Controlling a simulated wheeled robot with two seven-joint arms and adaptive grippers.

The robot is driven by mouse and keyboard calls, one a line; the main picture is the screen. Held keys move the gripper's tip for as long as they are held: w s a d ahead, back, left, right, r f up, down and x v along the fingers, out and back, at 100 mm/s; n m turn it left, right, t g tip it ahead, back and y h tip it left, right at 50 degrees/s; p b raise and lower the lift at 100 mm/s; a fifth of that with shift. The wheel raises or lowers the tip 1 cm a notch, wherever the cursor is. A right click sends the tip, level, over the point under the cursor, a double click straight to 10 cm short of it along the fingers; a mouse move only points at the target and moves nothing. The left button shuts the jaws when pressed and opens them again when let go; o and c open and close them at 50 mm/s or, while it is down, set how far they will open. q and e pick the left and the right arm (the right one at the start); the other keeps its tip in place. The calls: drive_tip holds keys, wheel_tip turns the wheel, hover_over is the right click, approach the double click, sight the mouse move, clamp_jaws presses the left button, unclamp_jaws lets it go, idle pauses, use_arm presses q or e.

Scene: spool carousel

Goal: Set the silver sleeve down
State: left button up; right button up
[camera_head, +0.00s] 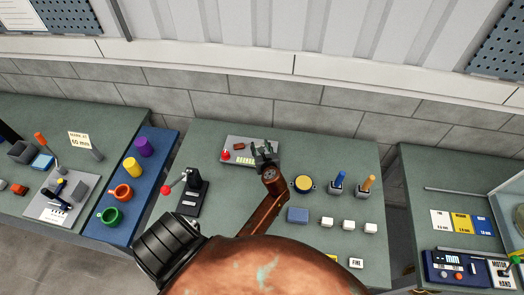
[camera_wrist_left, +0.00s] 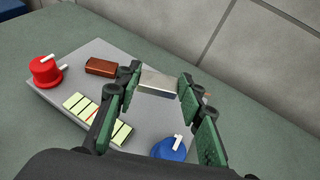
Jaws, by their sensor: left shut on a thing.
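The silver sleeve (camera_wrist_left: 158,83) is a small, bright, box-like metal piece between the fingertips of my left gripper (camera_wrist_left: 160,80) in the left wrist view. The gripper is shut on it. The sleeve is over the far part of a grey plate (camera_wrist_left: 95,57); I cannot tell whether it touches the plate. In the head view my left gripper (camera_head: 265,151) is over the right part of this plate (camera_head: 236,142), and the sleeve is too small to make out there. My right gripper is not in view.
The plate bears a red knob (camera_wrist_left: 45,70), a brown block (camera_wrist_left: 101,67), a pale marked strip (camera_wrist_left: 97,118) and a blue knob (camera_wrist_left: 168,149). A black lever stand (camera_head: 192,195) is left of it; a yellow round piece (camera_head: 303,184) is right. Bare green table surrounds the plate.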

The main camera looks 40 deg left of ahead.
use_arm(q)
drive_tip(key=shift+w+a+f, duration=0.1)
drive_tip(key=shift+w+f, duration=0.45)
drive_tip(key=shift+f, duration=0.05)
drive_tip(key=shift+w+f, duration=0.15)
drive_tip(key=shift+f, duration=0.75)
drive_tip(key=shift+w+f, duration=0.1)
drive_tip(key=shift+f, duration=0.8)
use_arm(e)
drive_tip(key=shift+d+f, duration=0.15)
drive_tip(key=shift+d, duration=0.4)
use_arm(q)
drive_tip(key=shift+f, duration=0.1)
drive_tip(key=shift+f, duration=0.15)
drive_tip(key=o, duration=0.9)
drive_tip(key=shift+o, duration=0.2)
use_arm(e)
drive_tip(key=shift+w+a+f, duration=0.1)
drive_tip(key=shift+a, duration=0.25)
